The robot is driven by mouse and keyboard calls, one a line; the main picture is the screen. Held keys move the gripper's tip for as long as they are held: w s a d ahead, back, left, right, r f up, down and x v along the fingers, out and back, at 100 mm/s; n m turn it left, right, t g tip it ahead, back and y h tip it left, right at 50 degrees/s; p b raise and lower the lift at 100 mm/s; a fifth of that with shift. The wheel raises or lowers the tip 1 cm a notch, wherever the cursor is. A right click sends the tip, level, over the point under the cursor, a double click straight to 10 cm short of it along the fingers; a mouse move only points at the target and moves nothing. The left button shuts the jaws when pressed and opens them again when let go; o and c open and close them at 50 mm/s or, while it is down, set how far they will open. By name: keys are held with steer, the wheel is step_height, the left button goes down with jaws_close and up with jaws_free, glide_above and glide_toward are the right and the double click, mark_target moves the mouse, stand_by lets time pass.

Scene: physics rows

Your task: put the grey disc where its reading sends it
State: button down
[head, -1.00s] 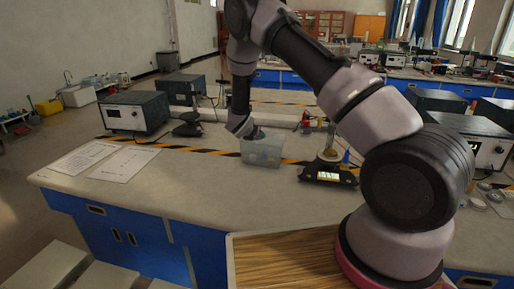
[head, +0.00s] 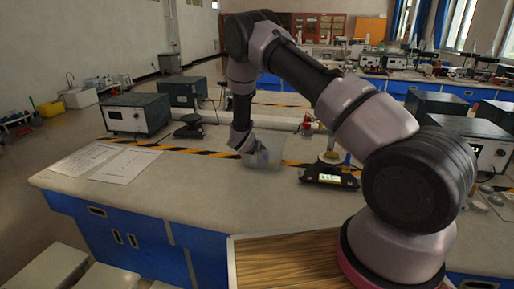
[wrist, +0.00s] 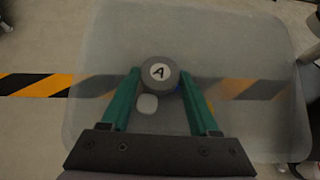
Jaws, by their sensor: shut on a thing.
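The box (head: 268,160) also shows in the head view on the bench, partly behind my gripper (head: 246,152). The disc is hidden in the head view.
A pale rounded thing (wrist: 147,103) and bits of blue and yellow show in the box. Paper sheets (head: 105,163) lie left on the bench, before a boxy instrument (head: 136,115). Black-yellow tape (wrist: 35,85) runs beneath the box.

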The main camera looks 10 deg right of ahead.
steer(key=shift+c, duration=0.6)
jaws_free()
steer(key=shift+f, duration=0.1)
steer(key=shift+r, duration=0.25)
steer(key=r+v, duration=0.1)
steer(key=v, duration=1.1)
steer(key=s+d+r+m+g, duration=0.2)
steer(key=s+d+r+m, duration=0.2)
steer(key=d+r+m, duration=0.25)
steer(key=s+d+r+m+g+h, duration=0.1)
steer(key=s+d+r+m, duration=0.35)
steer(key=r, duration=0.35)
steer(key=s+d+r+m+g, duration=0.2)
steer(key=s+d+r+m, duration=0.1)
steer(key=d+r+m, duration=0.4)
steer(key=s+a+r+m+y, duration=0.1)
steer(key=s+r+m+y, duration=0.1)
steer(key=s+r+m, duration=0.3)
steer(key=s+a+r+m+t+y, duration=0.1)
steer(key=s+r+m+y, duration=0.2)
steer(key=s+m, duration=0.3)
steer(key=s+a+r+m+t+y, duration=0.1)
steer(key=s+r+m, duration=0.5)
steer(key=s, duration=0.6)
steer(key=shift+s+a+r+y, duration=0.35)
steer(key=shift+a+r+y, duration=0.1)
steer(key=shift+y, duration=0.55)
